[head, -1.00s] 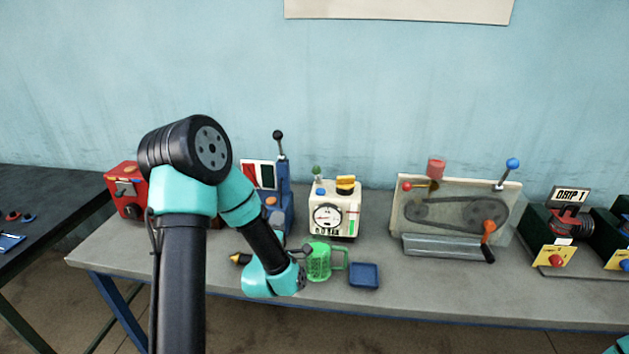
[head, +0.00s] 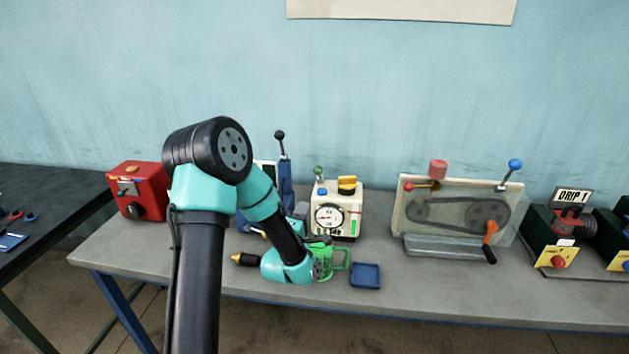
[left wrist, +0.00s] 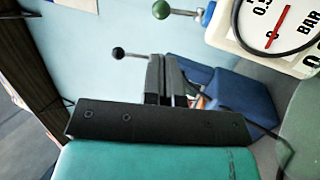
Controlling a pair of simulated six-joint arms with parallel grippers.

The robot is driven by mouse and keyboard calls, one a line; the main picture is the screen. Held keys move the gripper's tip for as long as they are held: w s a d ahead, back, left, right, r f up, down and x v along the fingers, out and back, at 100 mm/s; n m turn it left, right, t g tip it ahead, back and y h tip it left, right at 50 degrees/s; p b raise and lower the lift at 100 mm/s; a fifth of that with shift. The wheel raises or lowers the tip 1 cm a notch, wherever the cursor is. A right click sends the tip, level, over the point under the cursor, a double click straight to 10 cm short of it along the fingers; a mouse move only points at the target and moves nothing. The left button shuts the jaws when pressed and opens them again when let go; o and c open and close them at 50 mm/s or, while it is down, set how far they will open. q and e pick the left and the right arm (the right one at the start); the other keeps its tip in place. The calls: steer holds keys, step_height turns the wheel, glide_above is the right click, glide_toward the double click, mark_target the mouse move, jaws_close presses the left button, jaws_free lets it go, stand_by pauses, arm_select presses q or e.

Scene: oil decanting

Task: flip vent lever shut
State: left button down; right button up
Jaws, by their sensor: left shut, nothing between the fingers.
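No lever is labelled as the vent lever. A lever with a green knob (head: 318,170) stands up on the top left of the cream gauge box (head: 349,202); its knob (left wrist: 162,10) also shows at the top of the left wrist view. A lever with a black knob (head: 280,135) rises from the blue device left of the gauge box. My left gripper (left wrist: 168,63) is shut and empty in the left wrist view, with a gap between it and the green knob. In the head view its fingers are hidden. My right gripper is out of view.
A green mug (head: 341,259) stands close beside my left wrist, with a blue tray (head: 365,276) to its right. A yellow-and-black item (head: 245,259) lies left of the wrist. A red box (head: 138,192) stands far left. A belt-drive panel (head: 458,215) stands right.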

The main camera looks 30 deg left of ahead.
mark_target(316, 173)
arm_select(q)
steer(key=x, duration=1.1)
steer(key=shift+w, duration=0.2)
steer(key=shift+a+r, duration=0.1)
steer(key=shift+a, duration=0.05)
